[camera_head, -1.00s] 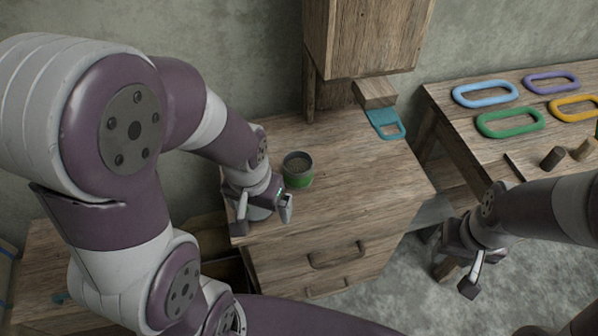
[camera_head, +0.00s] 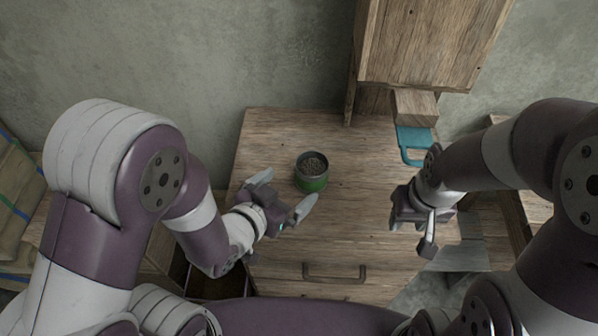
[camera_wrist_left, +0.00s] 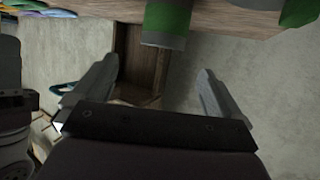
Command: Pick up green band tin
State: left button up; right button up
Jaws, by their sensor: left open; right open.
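The green band tin (camera_head: 311,182) stands upright on the wooden cabinet top, with dark grainy contents inside its grey rim. My left gripper (camera_head: 284,193) is open and empty, just left of and nearer than the tin, its fingers spread on the tin's near-left side and apart from it. In the left wrist view the tin (camera_wrist_left: 166,18) shows at the top edge, partly cut off, beyond the open fingers (camera_wrist_left: 157,66). My right gripper (camera_head: 412,230) is open and empty over the right front of the cabinet top.
A teal handled piece (camera_head: 414,143) lies at the back right by a wooden block (camera_head: 416,105). A wooden box (camera_head: 430,40) rises behind. A drawer handle (camera_head: 334,272) is on the cabinet front. An unclear green thing (camera_wrist_left: 300,12) shows in the left wrist view. The cabinet's middle is clear.

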aim_at(320, 161)
pick_arm(q)
jog(key=x, duration=0.3)
jog(key=b+x, duration=0.1)
jog(key=x, duration=0.7)
jog(key=shift+w+a+f, duration=0.2)
jog(key=shift+f, duration=0.25)
jog(key=shift+s, duration=0.1)
jog(key=c, duration=1.1)
